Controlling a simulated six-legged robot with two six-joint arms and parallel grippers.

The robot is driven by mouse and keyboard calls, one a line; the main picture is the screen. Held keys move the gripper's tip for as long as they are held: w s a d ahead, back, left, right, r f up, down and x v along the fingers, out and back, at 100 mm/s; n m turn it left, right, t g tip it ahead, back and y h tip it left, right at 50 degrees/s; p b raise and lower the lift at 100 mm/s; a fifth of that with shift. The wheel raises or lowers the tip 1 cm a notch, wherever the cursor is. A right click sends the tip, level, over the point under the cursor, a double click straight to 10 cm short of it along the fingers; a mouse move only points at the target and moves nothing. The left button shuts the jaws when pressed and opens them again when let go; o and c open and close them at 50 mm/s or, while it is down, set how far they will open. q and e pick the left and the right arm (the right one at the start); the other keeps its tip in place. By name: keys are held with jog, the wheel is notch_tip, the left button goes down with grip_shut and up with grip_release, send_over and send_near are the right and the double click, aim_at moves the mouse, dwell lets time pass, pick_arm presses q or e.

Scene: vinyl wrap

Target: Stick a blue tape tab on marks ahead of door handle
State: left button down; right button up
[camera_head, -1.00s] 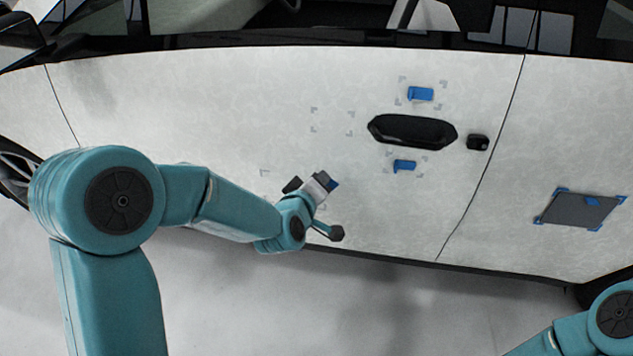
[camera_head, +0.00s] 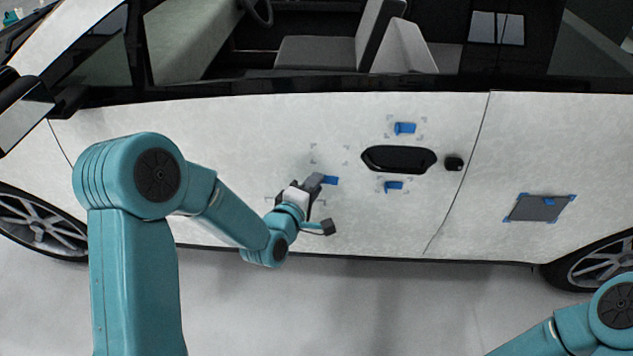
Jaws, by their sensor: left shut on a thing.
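My left gripper (camera_head: 318,181) is shut on a small blue tape tab (camera_head: 330,180), which sticks out past the fingertips in front of the white door (camera_head: 240,135). I cannot tell whether the tab touches the door. Faint grey corner marks (camera_head: 330,154) lie just above the gripper, left of the black door handle (camera_head: 398,159). More faint marks lie around the gripper, partly hidden by it. One blue tab (camera_head: 405,128) is on the door above the handle, inside corner marks. Another blue tab (camera_head: 394,186) is below the handle. My right gripper is out of view.
A dark grey square pad (camera_head: 540,207) with blue corner pieces is on the rear panel at the right. A small black fitting (camera_head: 453,164) sits beside the handle. A wheel (camera_head: 38,222) is at the left.

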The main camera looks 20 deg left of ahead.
aim_at(322, 154)
pick_arm(q)
jog(key=shift+n, duration=0.6)
jog(key=shift+w+a+f+p, duration=0.1)
jog(key=shift+w+a+p, duration=0.25)
jog(key=shift+w, duration=0.85)
jog(key=shift+w+a+f+p, duration=0.1)
jog(key=shift+w+a+p, duration=0.2)
jog(key=shift+w, duration=0.85)
jog(key=shift+w+a+f+p, duration=0.15)
jog(key=shift+w+a, duration=0.25)
jog(key=shift+w, duration=0.8)
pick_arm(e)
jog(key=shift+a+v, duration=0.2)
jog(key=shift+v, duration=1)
pick_arm(q)
jog(key=shift+w+a+b, duration=0.2)
jog(key=shift+w+b, duration=0.45)
jog(key=shift+w, duration=0.05)
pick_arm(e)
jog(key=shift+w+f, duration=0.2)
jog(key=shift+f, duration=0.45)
pick_arm(q)
jog(key=shift+b, duration=0.5)
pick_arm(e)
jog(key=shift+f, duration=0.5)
pick_arm(q)
jog(key=c, duration=0.9)
grip_release()
jog(key=shift+w, duration=0.1)
